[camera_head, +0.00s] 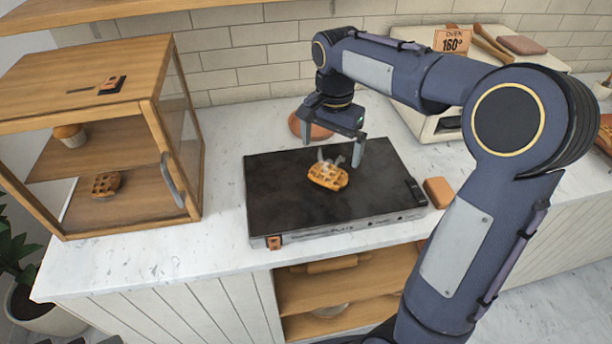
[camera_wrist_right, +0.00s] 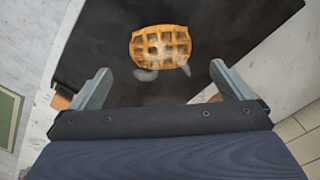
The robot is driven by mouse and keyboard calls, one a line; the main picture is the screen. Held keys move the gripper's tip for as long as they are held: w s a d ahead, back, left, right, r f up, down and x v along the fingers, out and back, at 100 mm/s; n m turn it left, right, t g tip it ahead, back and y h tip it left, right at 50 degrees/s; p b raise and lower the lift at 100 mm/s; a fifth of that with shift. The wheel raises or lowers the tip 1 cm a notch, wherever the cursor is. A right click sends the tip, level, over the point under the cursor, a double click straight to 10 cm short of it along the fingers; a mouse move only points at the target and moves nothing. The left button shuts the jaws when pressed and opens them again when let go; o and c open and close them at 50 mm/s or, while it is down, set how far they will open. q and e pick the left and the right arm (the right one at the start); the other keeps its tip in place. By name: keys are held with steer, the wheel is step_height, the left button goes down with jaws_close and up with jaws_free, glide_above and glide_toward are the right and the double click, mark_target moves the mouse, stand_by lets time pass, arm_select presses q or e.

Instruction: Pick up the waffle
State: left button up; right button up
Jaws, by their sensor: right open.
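A golden-brown waffle (camera_head: 328,176) lies on the black griddle (camera_head: 275,205), with pale wisps like steam over it. It also shows in the right wrist view (camera_wrist_right: 160,48), just beyond the fingertips. My right gripper (camera_head: 332,150) is open and empty, pointing down above the griddle by the waffle. In the right wrist view its two fingers (camera_wrist_right: 158,75) are spread wider than the waffle. The fingers do not touch the waffle in that view. My left gripper is not in view.
A wooden display case (camera_head: 85,75) at the left holds a muffin (camera_head: 69,135) and another waffle (camera_head: 106,184). A brown block (camera_head: 438,192) lies right of the griddle. An oven (camera_head: 440,125) stands behind at the right. The white counter (camera_head: 130,262) is clear at front left.

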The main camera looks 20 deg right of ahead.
mark_target(328, 172)
step_height(328, 172, down, 7)
steer(key=shift+f, duration=0.2)
stand_by(0.3)
steer(key=c, duration=0.9)
steer(key=shift+c, duration=0.2)
steer(key=shift+r, duration=0.1)
steer(key=shift+w+r, duration=0.1)
steer(key=shift+r, duration=0.45)
steer(key=s+r, duration=0.8)
steer(key=s, duration=0.1)
steer(key=s+r+b, duration=0.1)
steer(key=s+r, duration=0.2)
steer(key=s, duration=0.2)
steer(key=shift+a+r, duration=0.25)
steer(key=shift+r, duration=0.15)
